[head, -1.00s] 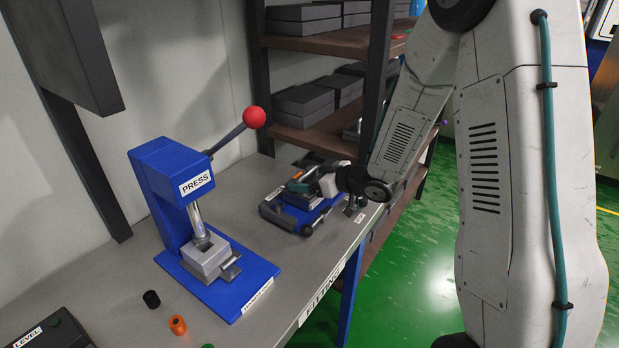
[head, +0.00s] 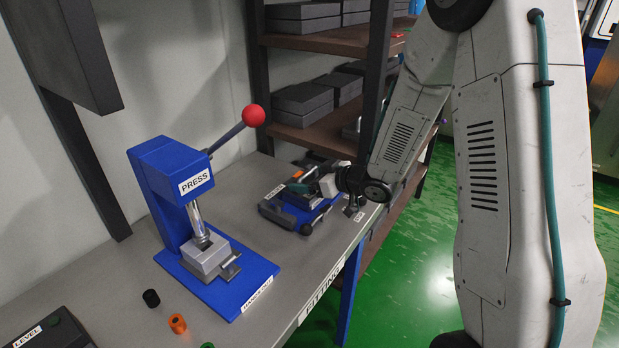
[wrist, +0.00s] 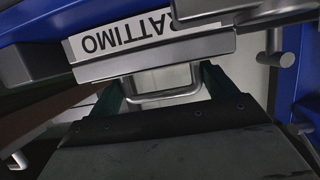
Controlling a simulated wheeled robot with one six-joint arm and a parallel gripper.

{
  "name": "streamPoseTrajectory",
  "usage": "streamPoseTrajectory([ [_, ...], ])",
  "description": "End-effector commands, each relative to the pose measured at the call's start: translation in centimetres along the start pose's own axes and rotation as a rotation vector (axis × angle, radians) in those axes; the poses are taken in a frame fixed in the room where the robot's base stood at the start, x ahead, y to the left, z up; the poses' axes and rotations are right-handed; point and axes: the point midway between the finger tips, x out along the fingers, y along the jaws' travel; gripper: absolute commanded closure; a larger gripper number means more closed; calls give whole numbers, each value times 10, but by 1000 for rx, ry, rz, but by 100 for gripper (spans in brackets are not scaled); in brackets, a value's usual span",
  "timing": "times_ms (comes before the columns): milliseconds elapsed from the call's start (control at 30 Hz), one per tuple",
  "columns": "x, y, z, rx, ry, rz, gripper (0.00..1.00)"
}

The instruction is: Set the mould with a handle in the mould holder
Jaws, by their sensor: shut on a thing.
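The mould (wrist: 155,58) is a grey metal block with a U-shaped handle (wrist: 160,97), seen close up in the wrist view. My gripper (wrist: 165,84) has its green fingers on both sides of the handle and is shut on it. A white label reading "BATTIMO", partly covered, shows just behind the mould. In the head view my gripper (head: 308,184) is over a blue-based device (head: 277,214) at the far end of the bench. My gripper and wrist hide part of the device there. I cannot tell how far the mould sits in a holder.
A blue press (head: 170,175) with a red-knobbed lever (head: 253,116) stands left of the device. Small black (head: 151,298) and orange (head: 177,323) cylinders lie in front. Shelves with dark blocks (head: 303,100) stand behind. Bare bench (head: 300,260) lies between press and front edge.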

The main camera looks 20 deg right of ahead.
Motion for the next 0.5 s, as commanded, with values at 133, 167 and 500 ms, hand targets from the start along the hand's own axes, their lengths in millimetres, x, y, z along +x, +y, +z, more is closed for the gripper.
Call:
streamPoseTrajectory([
  [133,1,0,1,-2,3,0,74],
  [167,1,0,1,-2,3,0,74],
  [500,0,0,4,0,-1,0,0],
])
